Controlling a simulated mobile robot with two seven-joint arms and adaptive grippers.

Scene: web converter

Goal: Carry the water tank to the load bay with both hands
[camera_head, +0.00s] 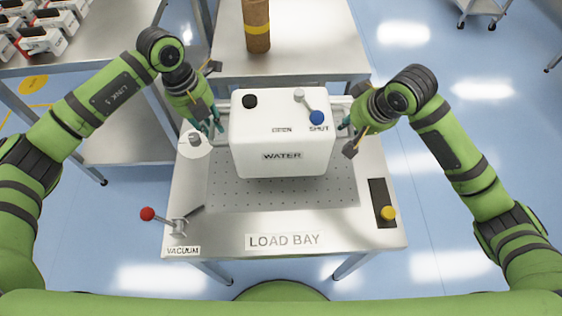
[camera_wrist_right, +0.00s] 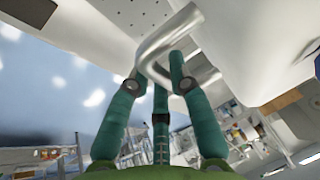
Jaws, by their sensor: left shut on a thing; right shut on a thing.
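The white water tank (camera_head: 282,150), marked WATER, is upright over the back part of the perforated plate of the load bay (camera_head: 283,198). A black cap and a blue knob marked OPEN and SHUT are on its top. I cannot tell whether its base touches the plate. My left gripper (camera_head: 214,124) is shut on the handle at the tank's left side. My right gripper (camera_head: 345,127) is shut on the handle at its right side. The right wrist view shows the green fingers (camera_wrist_right: 158,82) around the bent metal handle (camera_wrist_right: 168,45).
A red-knobbed vacuum lever (camera_head: 148,214) stands at the table's front left. A yellow knob (camera_head: 388,212) is at the right. A brown cylinder (camera_head: 257,28) stands on the table behind. White boxes (camera_head: 42,40) sit on a bench at upper left. The front strip is clear.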

